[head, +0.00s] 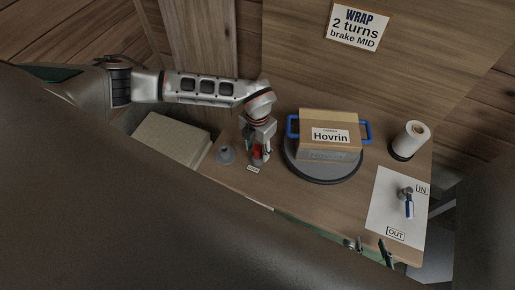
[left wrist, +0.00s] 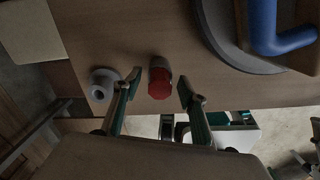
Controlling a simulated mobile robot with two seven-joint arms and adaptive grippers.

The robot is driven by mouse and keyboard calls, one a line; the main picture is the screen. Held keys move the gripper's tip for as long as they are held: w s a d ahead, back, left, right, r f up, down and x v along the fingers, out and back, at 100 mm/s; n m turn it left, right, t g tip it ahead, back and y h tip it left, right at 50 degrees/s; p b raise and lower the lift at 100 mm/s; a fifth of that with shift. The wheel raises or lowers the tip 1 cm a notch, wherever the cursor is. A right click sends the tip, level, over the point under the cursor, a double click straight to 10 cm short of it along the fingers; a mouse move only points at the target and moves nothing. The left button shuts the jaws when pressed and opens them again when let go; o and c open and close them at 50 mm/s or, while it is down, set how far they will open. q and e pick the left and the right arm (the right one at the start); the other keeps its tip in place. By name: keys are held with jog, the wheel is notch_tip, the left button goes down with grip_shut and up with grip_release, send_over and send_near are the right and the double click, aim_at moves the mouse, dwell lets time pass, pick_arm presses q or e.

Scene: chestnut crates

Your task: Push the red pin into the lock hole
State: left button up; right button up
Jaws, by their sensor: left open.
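The red pin (head: 257,153) stands upright near the table's front edge, behind a small label that seems to read LOCK (head: 253,169). In the left wrist view the red pin (left wrist: 160,84) shows a round red head with a grey-brown part behind it. My left gripper (head: 258,160) points down at the pin. Its fingers are open, one on each side of the red head, with gaps between. The lock hole itself is hidden. My right gripper (head: 369,246) is at the table's front edge, away from the pin, its fingertips apart and empty.
A grey flanged piece (head: 226,155) stands just left of the pin. A turntable (head: 299,173) carries a box labelled Hovrin (head: 345,118) with blue handles.

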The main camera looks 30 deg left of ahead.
pick_arm(q)
jog(key=shift+r, duration=0.1)
notch_tip(320, 180, up, 12)
dwell(0.5)
jog(key=shift+s, duration=0.1)
dwell(0.4)
